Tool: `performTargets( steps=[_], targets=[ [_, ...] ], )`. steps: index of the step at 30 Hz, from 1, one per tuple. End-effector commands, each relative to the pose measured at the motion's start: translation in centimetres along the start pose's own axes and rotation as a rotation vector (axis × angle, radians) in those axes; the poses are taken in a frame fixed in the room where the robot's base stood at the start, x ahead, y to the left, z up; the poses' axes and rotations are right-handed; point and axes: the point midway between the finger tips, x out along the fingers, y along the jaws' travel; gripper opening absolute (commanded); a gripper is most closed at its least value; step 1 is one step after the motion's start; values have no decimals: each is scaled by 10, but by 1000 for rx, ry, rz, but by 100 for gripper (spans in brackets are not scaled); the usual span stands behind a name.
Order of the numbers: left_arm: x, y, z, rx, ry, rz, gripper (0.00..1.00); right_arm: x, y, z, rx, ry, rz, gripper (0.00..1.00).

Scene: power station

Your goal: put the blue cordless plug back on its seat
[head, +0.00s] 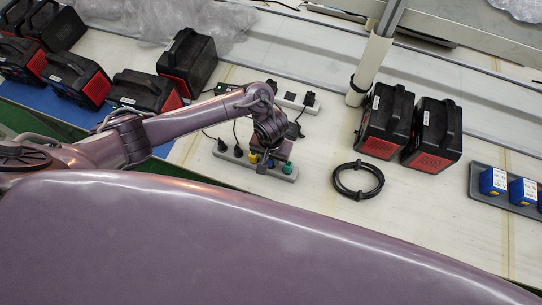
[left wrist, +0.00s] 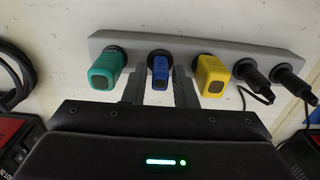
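The blue cordless plug (left wrist: 160,72) stands at the grey power strip (left wrist: 225,47) between the green plug (left wrist: 107,68) and the yellow plug (left wrist: 212,74). Its black collar meets the strip; I cannot tell if it is fully pressed in. My left gripper (left wrist: 160,92) is open, with one finger on each side of the blue plug and a narrow gap showing at each side. In the head view my left gripper (head: 265,163) is over the strip (head: 228,154) and mostly hides the blue plug. My right gripper is not in view.
Two black plugs with cords (left wrist: 265,80) sit at the strip's right end in the wrist view. A coiled black cable (head: 358,180) lies right of the strip. Black-and-red power stations (head: 386,120) stand behind it. A grey tray (head: 480,185) with blue boxes is at far right.

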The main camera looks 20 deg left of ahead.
Motion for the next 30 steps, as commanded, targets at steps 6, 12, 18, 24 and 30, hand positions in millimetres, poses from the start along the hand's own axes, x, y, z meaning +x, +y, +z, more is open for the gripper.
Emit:
performTargets(
  steps=[6,12,18,24,30],
  targets=[
    [0,0,0,0,0,0,39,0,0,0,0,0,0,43],
    [-3,0,0,1,0,1,39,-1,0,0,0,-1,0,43],
    [-33,0,-1,2,3,2,39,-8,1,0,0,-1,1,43],
    [-69,-1,-1,2,2,-1,39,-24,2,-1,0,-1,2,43],
    [-79,0,0,0,0,0,39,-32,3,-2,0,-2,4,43]
  ],
)
